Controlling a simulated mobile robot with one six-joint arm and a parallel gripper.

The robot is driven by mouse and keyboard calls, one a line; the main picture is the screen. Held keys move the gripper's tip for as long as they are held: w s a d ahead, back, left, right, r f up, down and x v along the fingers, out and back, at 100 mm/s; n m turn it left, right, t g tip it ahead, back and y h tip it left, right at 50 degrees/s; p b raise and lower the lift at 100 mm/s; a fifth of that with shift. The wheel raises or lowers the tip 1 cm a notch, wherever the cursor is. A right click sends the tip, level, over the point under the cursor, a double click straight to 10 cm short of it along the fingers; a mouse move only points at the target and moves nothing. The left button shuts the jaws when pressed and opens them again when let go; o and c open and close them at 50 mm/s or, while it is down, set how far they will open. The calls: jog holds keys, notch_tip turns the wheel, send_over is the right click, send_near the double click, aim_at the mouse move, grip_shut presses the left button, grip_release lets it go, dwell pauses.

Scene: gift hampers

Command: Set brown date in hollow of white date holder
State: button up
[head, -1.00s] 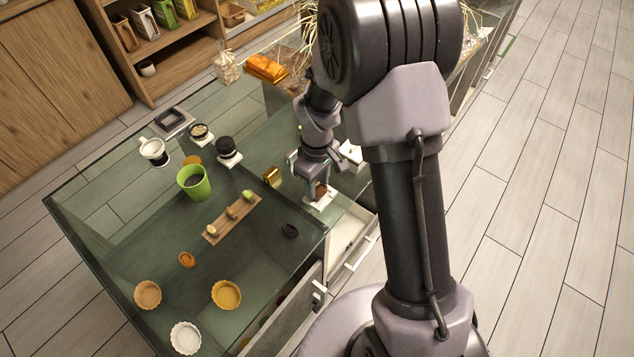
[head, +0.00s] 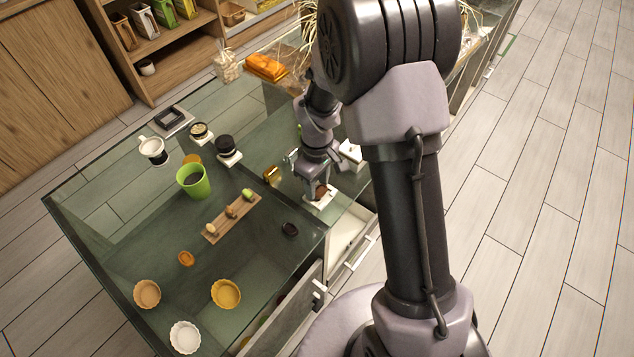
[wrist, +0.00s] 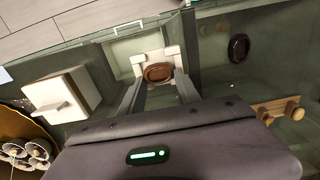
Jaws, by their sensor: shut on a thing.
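The brown date (head: 323,191) is between my gripper's fingers, and it also shows in the wrist view (wrist: 158,72). My gripper (head: 317,192) is shut on it, with one finger at each end of the date in the wrist view (wrist: 160,82). The white date holder (head: 314,204) lies flat on the glass table right under the date. Its pale rim shows around the date in the wrist view (wrist: 150,56). The date covers the middle of the holder, so the hollow is hidden. I cannot tell whether the date touches the holder.
A dark oval piece (head: 290,229) lies nearby on the glass. A wooden board (head: 217,233) with several small pieces, a gold item (head: 272,174) and a green cup (head: 194,181) stand to the left. A white box (wrist: 62,95) is close to my gripper. The table edge is near.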

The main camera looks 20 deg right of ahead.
jog(key=shift+f, duration=0.2)
dwell(0.4)
jog(key=o, duration=1)
notch_tip(320, 180, up, 18)
jog(key=p, duration=0.6)
jog(key=shift+f+p, duration=0.25)
jog(key=shift+p, duration=0.05)
jog(key=shift+r, duration=0.1)
